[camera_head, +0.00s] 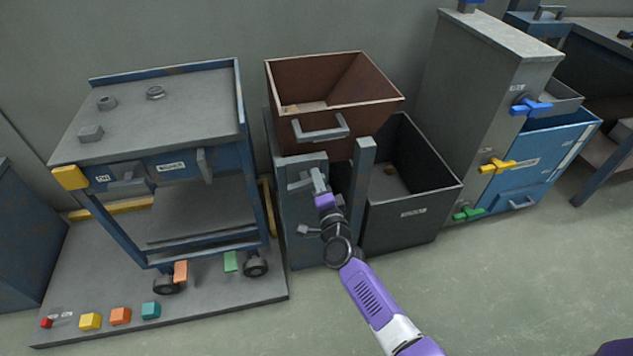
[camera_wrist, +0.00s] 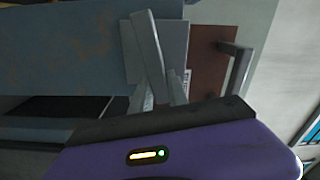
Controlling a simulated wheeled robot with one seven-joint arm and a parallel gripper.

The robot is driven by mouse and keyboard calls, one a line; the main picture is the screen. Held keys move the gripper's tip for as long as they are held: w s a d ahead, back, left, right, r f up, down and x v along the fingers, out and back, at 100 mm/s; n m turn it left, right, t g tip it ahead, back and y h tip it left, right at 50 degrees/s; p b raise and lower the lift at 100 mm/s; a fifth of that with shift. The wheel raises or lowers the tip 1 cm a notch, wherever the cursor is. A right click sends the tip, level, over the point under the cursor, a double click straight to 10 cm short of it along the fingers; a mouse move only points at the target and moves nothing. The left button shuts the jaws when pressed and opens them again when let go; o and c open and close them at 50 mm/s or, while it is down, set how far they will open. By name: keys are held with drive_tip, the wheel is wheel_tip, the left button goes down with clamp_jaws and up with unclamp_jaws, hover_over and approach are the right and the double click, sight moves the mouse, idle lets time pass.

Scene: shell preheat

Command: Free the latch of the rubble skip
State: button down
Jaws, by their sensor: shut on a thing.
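The rubble skip (camera_head: 372,104) is a rust-brown open bin with a grey front handle (camera_head: 320,128), resting on a blue-grey stand (camera_head: 308,235). A little rubble shows inside it. The latch (camera_head: 298,185) is a grey lever on the stand's upper front, below the skip. My gripper (camera_head: 319,182) is at this lever and shut on it. In the wrist view the grey latch lever (camera_wrist: 148,50) runs down between my gripper's fingertips (camera_wrist: 161,93). The skip (camera_wrist: 208,62) and its handle (camera_wrist: 239,67) show beside it. My fingers partly hide the lever's end.
A dark open bin (camera_head: 410,213) stands right of the stand, behind a grey post (camera_head: 362,165). A wheeled blue cart (camera_head: 150,110) is on the left. A tall grey cabinet (camera_head: 470,90) with coloured handles is on the right. The front-right floor is clear.

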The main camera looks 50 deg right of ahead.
drive_tip(key=shift+s+f+m+b, duration=0.1)
drive_tip(key=shift+f+m+b, duration=0.15)
drive_tip(key=shift+m, duration=0.35)
drive_tip(key=shift+f+m+b, duration=0.15)
drive_tip(key=shift+m+b, duration=0.1)
drive_tip(key=shift+m, duration=0.35)
drive_tip(key=c, duration=1.3)
unclamp_jaws()
drive_tip(key=shift+p+v, duration=0.9)
drive_tip(key=shift+v, duration=2.95)
